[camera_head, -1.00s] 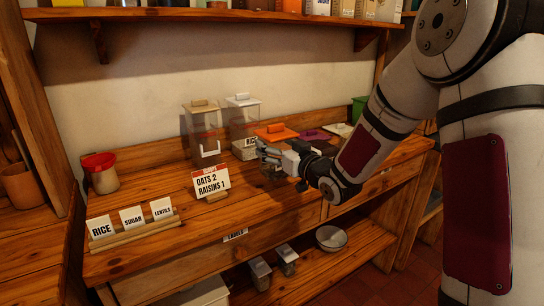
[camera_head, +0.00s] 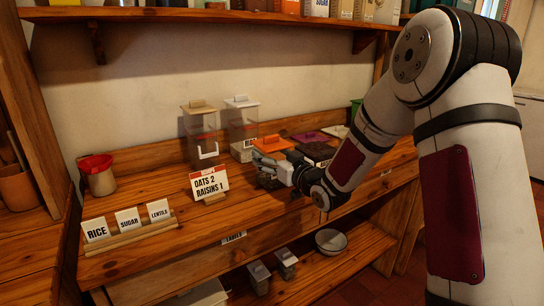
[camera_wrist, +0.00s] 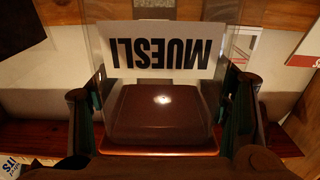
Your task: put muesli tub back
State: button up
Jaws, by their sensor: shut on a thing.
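My gripper (camera_head: 268,167) is low over the middle of the counter, behind and right of the recipe card. In the wrist view the fingers of my gripper (camera_wrist: 160,108) stand either side of the muesli tub (camera_wrist: 162,55), shut on it. The tub has clear walls and a white label reading MUESLI, upside down in this view. A dark brown, glossy block (camera_wrist: 158,115) shows between the fingers; I cannot tell whether it is lid or contents. In the head view the tub is mostly hidden by my gripper; a dark patch (camera_head: 268,183) shows beneath it.
The card (camera_head: 209,184) reads OATS 2, RAISINS 1. Two clear dispensers (camera_head: 200,130) stand at the back. Orange-lidded (camera_head: 272,144), purple-lidded (camera_head: 309,137) and dark-topped (camera_head: 317,152) containers stand right of them. A label rack (camera_head: 130,236) and a red-rimmed pot (camera_head: 99,175) are left. The front centre is bare.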

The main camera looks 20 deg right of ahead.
jog(key=o, duration=1.4)
jog(key=shift+r, duration=0.1)
jog(key=s+d+r+m+g+h, duration=0.1)
jog(key=s+d+g+h, duration=0.15)
jog(key=s, duration=0.65)
jog(key=s+d+m+g+h+p, duration=0.1)
jog(key=s+d+g+h, duration=0.15)
jog(key=s, duration=0.65)
jog(key=s+d+r+m+g+h, duration=0.1)
jog(key=s+g+h, duration=0.25)
jog(key=s, duration=0.55)
jog(key=s+a+g+y, duration=0.1)
jog(key=s+a+g, duration=0.1)
jog(key=s, duration=0.6)
jog(key=s+a+g+y, duration=0.1)
jog(key=s+a+g, duration=0.1)
jog(key=s, duration=0.7)
jog(key=s+a+g+y, duration=0.1)
jog(key=s+a+g, duration=0.1)
jog(key=s, duration=0.7)
jog(key=shift+m+g, duration=0.4)
jog(key=shift+g, duration=0.25)
